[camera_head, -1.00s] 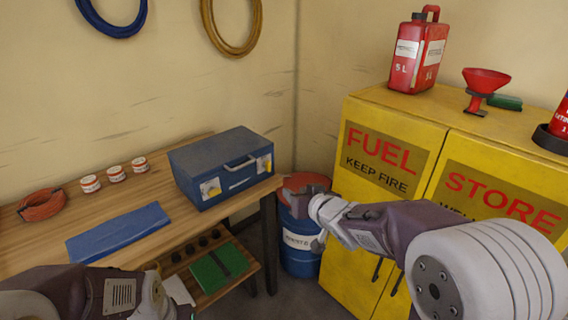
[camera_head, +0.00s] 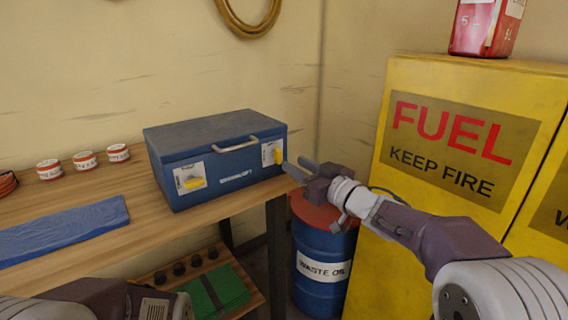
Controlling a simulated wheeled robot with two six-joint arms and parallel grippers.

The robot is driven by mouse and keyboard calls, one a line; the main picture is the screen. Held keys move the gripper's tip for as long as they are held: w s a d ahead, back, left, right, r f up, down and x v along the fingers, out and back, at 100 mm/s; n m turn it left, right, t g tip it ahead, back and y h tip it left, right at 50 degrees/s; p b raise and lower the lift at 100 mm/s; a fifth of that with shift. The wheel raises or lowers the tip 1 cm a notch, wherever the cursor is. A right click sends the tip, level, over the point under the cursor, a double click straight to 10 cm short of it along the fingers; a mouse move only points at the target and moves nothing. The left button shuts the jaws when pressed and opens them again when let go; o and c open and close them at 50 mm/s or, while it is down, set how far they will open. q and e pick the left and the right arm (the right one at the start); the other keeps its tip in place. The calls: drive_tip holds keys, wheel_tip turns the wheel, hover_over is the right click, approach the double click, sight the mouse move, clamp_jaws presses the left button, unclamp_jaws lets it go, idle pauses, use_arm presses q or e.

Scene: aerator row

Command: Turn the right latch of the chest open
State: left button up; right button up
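A blue metal chest (camera_head: 218,158) with a grey handle stands shut on the wooden bench (camera_head: 150,220). Its front has two yellow latches on white plates. The left latch (camera_head: 195,182) lies level. The right latch (camera_head: 278,156) looks upright, near the front's right end. My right gripper (camera_head: 298,168) is just right of the right latch, with its two fingers apart, pointing at it. I cannot tell whether a fingertip touches the latch. Nothing shows between the fingers. My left arm is at the bottom left, and its gripper is outside the picture.
A blue waste oil drum (camera_head: 322,268) with a red lid stands below my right gripper. A yellow fuel cabinet (camera_head: 440,150) stands to the right. Three small tins (camera_head: 85,161) and a blue cloth (camera_head: 65,230) lie left of the chest.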

sight(280, 156)
drive_tip(key=x, duration=0.5)
drive_tip(key=shift+w+a+f+b, duration=0.15)
drive_tip(key=shift+w+f+b, duration=0.05)
drive_tip(key=shift+b, duration=0.2)
drive_tip(key=shift+w+a+r, duration=0.1)
drive_tip(key=shift+w+a, duration=0.2)
drive_tip(key=shift+w, duration=0.1)
clamp_jaws()
